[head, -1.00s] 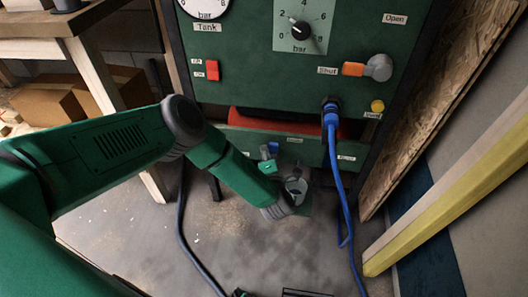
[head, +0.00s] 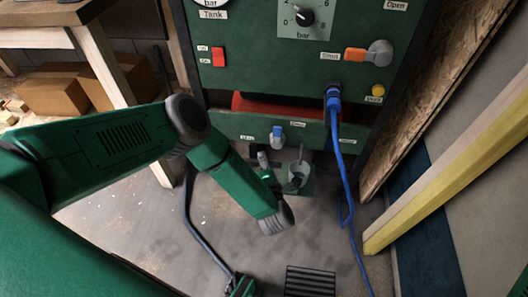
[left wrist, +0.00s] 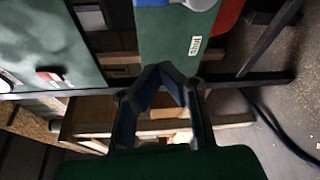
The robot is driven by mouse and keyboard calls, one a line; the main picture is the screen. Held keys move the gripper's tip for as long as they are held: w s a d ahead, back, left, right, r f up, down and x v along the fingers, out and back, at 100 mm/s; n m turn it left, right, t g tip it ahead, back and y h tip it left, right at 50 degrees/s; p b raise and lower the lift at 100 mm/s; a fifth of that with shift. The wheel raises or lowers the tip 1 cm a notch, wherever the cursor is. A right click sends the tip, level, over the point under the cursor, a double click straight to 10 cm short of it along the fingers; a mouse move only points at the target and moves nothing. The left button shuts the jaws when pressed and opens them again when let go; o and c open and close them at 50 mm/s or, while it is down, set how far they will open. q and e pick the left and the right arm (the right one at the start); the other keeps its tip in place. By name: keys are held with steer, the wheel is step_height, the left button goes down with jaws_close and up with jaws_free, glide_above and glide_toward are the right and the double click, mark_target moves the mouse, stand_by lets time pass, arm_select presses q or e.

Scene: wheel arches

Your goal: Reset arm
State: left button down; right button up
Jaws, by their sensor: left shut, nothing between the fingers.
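My left arm (head: 125,140) comes in from the left in the head view, bends at a dark elbow joint and slopes down to the right across the front of a green panel. Its lower end is over the floor, below the panel. In the left wrist view my left gripper (left wrist: 165,70) shows its dark fingers closed together at the tips, with nothing held between them. The green panel strip with a white label lies beyond the fingertips. My right gripper is not seen.
The green panel (head: 250,70) bears a gauge, a red switch (head: 218,57), an orange handle (head: 355,54) and a yellow button (head: 378,90). A blue cable (head: 346,180) hangs from a socket. A dark hose (head: 192,225) crosses the floor. A yellow beam (head: 450,185) stands at right, boxes (head: 55,95) at left.

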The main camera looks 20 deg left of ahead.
arm_select(q)
steer(key=s+d+r+m+g+h+p, duration=0.35)
steer(key=s+d+m+h+p, duration=0.25)
steer(key=s+d+m+h, duration=0.7)
steer(key=s+a+r+m+g+y+p, duration=0.1)
steer(key=s+a+r+m+g, duration=0.3)
steer(key=s+a+m, duration=0.3)
steer(key=s+a+r+m+g+y+p, duration=0.2)
steer(key=s+a+r+m+g, duration=0.2)
steer(key=s+a, duration=0.7)
steer(key=m+g, duration=0.2)
steer(key=m, duration=0.1)
steer(key=shift+s+a+r+m+p, duration=0.25)
steer(key=shift+s+r+m+p, duration=0.05)
steer(key=shift+s+m, duration=0.1)
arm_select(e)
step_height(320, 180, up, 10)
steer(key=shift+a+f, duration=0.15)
arm_select(q)
steer(key=shift+a, duration=0.1)
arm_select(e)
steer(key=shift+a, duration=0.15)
